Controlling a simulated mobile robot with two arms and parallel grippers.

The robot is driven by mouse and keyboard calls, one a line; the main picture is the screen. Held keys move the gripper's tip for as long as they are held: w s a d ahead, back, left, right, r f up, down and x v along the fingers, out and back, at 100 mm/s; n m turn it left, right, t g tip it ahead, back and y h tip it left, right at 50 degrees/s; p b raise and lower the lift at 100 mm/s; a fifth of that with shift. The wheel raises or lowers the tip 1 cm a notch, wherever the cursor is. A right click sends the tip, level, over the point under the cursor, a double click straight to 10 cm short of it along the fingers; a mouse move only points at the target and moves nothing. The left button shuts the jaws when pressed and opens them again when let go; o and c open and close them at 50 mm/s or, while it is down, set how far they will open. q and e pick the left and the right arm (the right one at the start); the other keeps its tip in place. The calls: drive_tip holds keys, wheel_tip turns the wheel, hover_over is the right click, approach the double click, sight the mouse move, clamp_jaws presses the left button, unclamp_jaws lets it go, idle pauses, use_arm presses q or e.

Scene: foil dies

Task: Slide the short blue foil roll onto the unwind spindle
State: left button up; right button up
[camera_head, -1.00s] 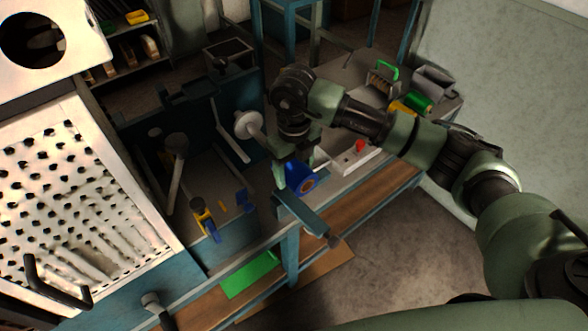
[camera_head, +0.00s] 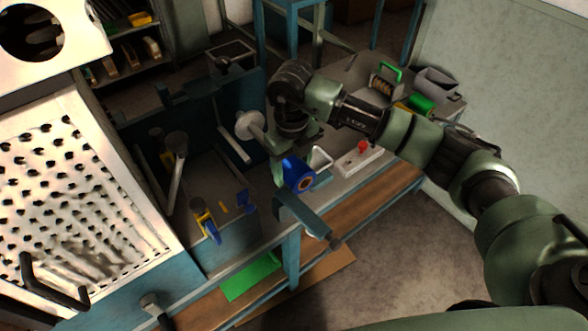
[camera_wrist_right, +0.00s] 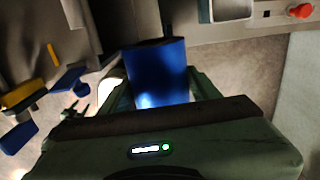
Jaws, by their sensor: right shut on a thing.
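The short blue foil roll (camera_head: 298,174) is held in my right gripper (camera_head: 291,152), with its brown core end facing the front right. In the right wrist view the blue roll (camera_wrist_right: 158,76) sits between the jaws, which are shut on it. A white disc (camera_head: 249,125) with a pale shaft stands at the machine, left of the roll and apart from it. It looks like the spindle's flange, but I cannot tell surely. The right arm hides part of the area behind the gripper. My left gripper is not in view.
A blue-grey bar (camera_head: 308,216) sticks out just below the roll. A control box with a red button (camera_head: 363,146) lies to the right. A green roll (camera_head: 421,104) and a grey bin (camera_head: 437,82) stand at the bench's far end. A perforated white panel (camera_head: 75,200) fills the left.

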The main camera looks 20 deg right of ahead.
drive_tip(key=shift+w+a+b, duration=0.7)
drive_tip(key=shift+w+b, duration=0.45)
drive_tip(key=shift+w, duration=0.85)
drive_tip(key=shift+w+a+b, duration=0.75)
drive_tip(key=shift+w+b, duration=0.4)
drive_tip(key=shift+w, duration=0.85)
drive_tip(key=shift+w+a+b, duration=0.7)
drive_tip(key=shift+w+b, duration=0.45)
drive_tip(key=shift+w, duration=0.85)
drive_tip(key=o, duration=1.8)
drive_tip(key=shift+r, duration=0.1)
drive_tip(key=shift+o, duration=0.2)
wheel_tip(320, 180, up, 8)
drive_tip(key=shift+f+b, duration=0.1)
drive_tip(key=shift+b, duration=0.65)
drive_tip(key=shift+s+f, duration=0.1)
